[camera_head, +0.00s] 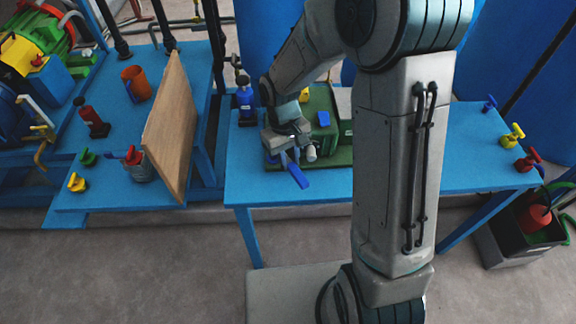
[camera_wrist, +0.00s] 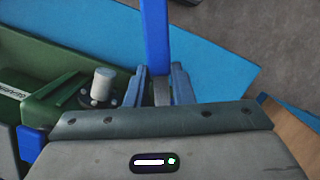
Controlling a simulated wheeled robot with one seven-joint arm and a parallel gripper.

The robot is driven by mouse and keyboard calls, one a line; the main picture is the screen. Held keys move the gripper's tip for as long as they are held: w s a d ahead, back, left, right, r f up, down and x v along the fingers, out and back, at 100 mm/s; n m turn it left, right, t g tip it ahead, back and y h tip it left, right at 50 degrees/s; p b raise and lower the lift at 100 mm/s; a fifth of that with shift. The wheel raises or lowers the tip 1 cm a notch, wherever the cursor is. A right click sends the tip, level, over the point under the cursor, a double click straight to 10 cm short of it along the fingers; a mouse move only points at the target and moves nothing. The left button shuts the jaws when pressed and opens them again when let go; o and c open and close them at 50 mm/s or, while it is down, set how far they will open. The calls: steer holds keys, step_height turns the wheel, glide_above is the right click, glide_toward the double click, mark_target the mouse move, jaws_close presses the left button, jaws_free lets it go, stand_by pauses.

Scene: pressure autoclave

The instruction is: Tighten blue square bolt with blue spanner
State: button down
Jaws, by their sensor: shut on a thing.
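My gripper (camera_head: 285,153) is over the front left part of the blue table and is shut on the blue spanner (camera_head: 297,174). The spanner sticks out past the fingers toward the table's front edge. In the wrist view the blue spanner (camera_wrist: 156,38) runs up from between the fingers (camera_wrist: 163,80); its far end is cut off by the top edge. A small blue piece (camera_head: 323,118) sits on the green equipment, and a blue block (camera_wrist: 30,143) shows at the left of the wrist view. I cannot tell whether either is the square bolt.
The green equipment (camera_head: 335,155) stands beside my gripper, with a pale round post (camera_wrist: 102,84) close to the fingers. The right part of the blue table (camera_head: 440,165) is mostly clear. A wooden board (camera_head: 171,125) stands upright at the left.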

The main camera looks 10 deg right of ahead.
steer(key=shift+w, duration=0.2)
steer(key=shift+w+f, duration=0.15)
steer(key=shift+f, duration=0.15)
steer(key=shift+f+b, duration=2.05)
steer(key=shift+f, duration=1.2)
steer(key=shift+s+a+m+b, duration=0.3)
steer(key=shift+a+m, duration=0.3)
steer(key=shift+m, duration=0.2)
steer(key=shift+s+a+m+b, duration=0.15)
steer(key=shift+s+a+m, duration=0.15)
steer(key=shift+a+m, duration=0.4)
steer(key=shift+a+m+y, duration=0.5)
steer(key=shift+a+m, duration=0.5)
steer(key=shift+m, duration=0.6)
steer(key=shift+w+r, duration=0.1)
steer(key=shift+r, duration=0.1)
steer(key=shift+r+p, duration=1.75)
steer(key=shift+r, duration=0.65)
